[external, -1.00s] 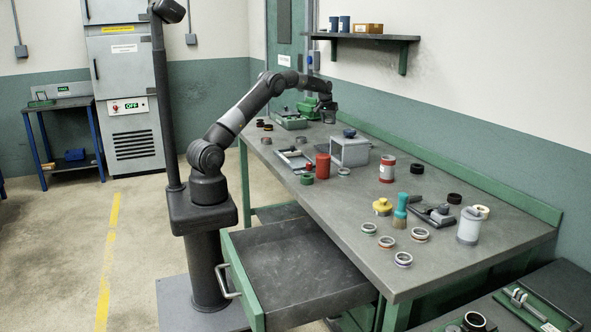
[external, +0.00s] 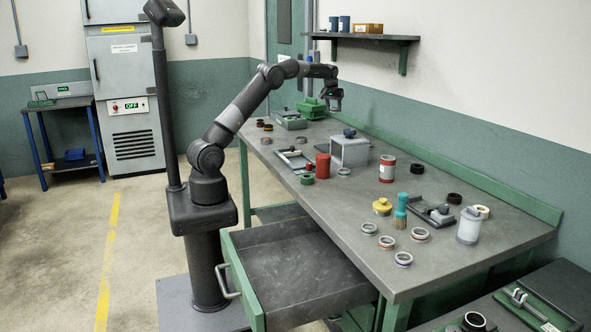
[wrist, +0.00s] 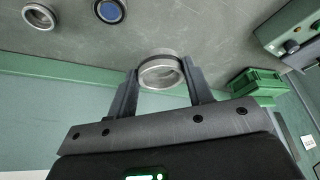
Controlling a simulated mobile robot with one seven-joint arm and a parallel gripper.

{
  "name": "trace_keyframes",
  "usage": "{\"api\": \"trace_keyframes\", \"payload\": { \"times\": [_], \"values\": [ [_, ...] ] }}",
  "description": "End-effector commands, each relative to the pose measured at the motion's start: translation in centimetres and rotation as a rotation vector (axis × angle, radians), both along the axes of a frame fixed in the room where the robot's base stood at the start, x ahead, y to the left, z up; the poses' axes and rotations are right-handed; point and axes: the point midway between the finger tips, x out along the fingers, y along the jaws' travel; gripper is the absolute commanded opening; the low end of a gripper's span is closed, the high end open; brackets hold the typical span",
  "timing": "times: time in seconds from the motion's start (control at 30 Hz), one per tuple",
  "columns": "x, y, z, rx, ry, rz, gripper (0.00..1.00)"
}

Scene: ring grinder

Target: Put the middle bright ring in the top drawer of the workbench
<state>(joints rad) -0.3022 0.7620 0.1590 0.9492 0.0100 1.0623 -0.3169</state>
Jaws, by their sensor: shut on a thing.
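My gripper (wrist: 162,82) is shut on a bright metal ring (wrist: 160,72), held between its two fingertips in the wrist view. In the external view my gripper (external: 335,100) is above the far part of the workbench (external: 330,215), and the ring in it is too small to make out. The top drawer (external: 300,268) of the workbench is pulled open at the near left side, and its visible floor is empty. Another metal ring (wrist: 40,16) lies on the bench at the upper left of the wrist view.
A grey box (external: 350,151), a red cylinder (external: 323,167) and a red-and-white can (external: 387,169) stand between my gripper and the drawer side. A green box (wrist: 258,82) is right of the gripper. Several coloured rings lie on the near bench. A shelf (external: 365,38) hangs behind.

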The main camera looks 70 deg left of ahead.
Motion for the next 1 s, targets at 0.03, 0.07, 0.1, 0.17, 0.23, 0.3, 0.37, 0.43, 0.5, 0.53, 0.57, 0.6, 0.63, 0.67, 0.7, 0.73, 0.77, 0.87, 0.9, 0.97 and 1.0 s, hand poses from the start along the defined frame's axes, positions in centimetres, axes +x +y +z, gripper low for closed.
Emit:
{"api": "trace_keyframes", "payload": {
  "times": [0.03,0.07,0.1,0.17,0.23,0.3,0.37,0.43,0.5,0.53,0.57,0.6,0.63,0.67,0.7,0.73,0.77,0.87,0.9,0.97,1.0],
  "values": [
    [0.3,-0.9,0.3,0.000,-0.001,-0.011,0.21],
    [0.5,-1.5,0.2,0.000,-0.001,-0.017,0.21],
    [0.7,-2.2,0.2,0.001,0.000,-0.026,0.21],
    [1.0,-3.5,0.2,0.001,0.000,-0.039,0.21],
    [1.4,-5.1,0.4,0.003,0.000,-0.058,0.21],
    [1.8,-7.1,0.4,0.003,0.000,-0.080,0.21],
    [2.2,-9.2,0.5,0.004,0.001,-0.103,0.21],
    [2.7,-12.0,0.5,0.006,0.001,-0.135,0.21],
    [3.1,-15.4,0.6,0.006,0.000,-0.171,0.21],
    [3.2,-17.0,0.7,0.007,0.000,-0.189,0.21],
    [3.3,-18.6,0.7,0.008,0.001,-0.207,0.21],
    [3.4,-20.8,0.8,0.009,0.001,-0.231,0.21],
    [3.4,-22.5,0.8,0.010,0.001,-0.251,0.21],
    [3.3,-24.1,0.9,0.011,0.002,-0.269,0.21],
    [3.2,-26.3,0.9,0.012,0.002,-0.293,0.21],
    [3.1,-28.0,1.0,0.013,0.002,-0.311,0.21],
    [2.9,-29.6,1.0,0.013,0.002,-0.331,0.21],
    [2.1,-35.0,1.1,0.015,0.001,-0.393,0.21],
    [1.7,-37.2,1.1,0.015,0.001,-0.419,0.21],
    [0.9,-40.4,1.2,0.015,0.001,-0.457,0.21],
    [0.3,-42.5,1.3,0.016,0.001,-0.482,0.21]
  ]
}}
